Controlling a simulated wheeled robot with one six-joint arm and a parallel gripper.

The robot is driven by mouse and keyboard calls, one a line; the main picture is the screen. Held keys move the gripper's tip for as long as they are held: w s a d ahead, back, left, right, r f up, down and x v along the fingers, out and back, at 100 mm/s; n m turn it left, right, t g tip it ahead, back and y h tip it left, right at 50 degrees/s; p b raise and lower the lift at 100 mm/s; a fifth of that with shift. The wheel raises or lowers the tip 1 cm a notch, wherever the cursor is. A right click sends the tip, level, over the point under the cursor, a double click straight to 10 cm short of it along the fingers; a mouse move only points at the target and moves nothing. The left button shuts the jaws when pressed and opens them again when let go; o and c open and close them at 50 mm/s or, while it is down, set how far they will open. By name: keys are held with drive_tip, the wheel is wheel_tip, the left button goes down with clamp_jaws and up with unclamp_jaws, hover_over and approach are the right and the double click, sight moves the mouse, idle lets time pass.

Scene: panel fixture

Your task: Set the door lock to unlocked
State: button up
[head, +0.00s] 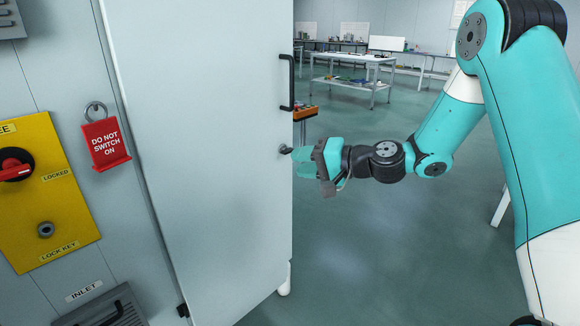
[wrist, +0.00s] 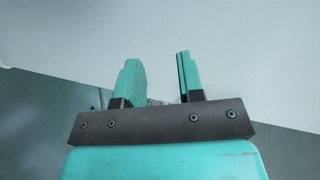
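The grey cabinet door (head: 215,140) stands swung out. Its lock (head: 285,149) is a small dark knob near the door's free edge, below the black handle; its setting is too small to read. My gripper (head: 303,160) is just right of the lock, at the door edge. In the wrist view my gripper (wrist: 158,72) has its two teal fingers apart with a gap between them, in front of the pale door (wrist: 230,45). A small, unclear bit shows low between the fingers. I cannot tell whether a finger touches the lock.
The black door handle (head: 287,82) sticks out above the lock. On the left are a yellow panel (head: 45,200) with a red rotary switch (head: 14,164) and a red "DO NOT SWITCH ON" tag (head: 105,143).

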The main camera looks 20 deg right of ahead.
drive_tip(key=w+d+f+m+t+h+b, duration=0.1)
drive_tip(key=w+d+f+m+t+h, duration=0.1)
drive_tip(key=d+f+m+t, duration=0.3)
drive_tip(key=w+d+f+m+t+h+b, duration=0.1)
drive_tip(key=w+d+f+m, duration=0.15)
drive_tip(key=d, duration=0.45)
drive_tip(key=p, duration=0.4)
approach(290, 152)
drive_tip(key=x, duration=1)
clamp_jaws()
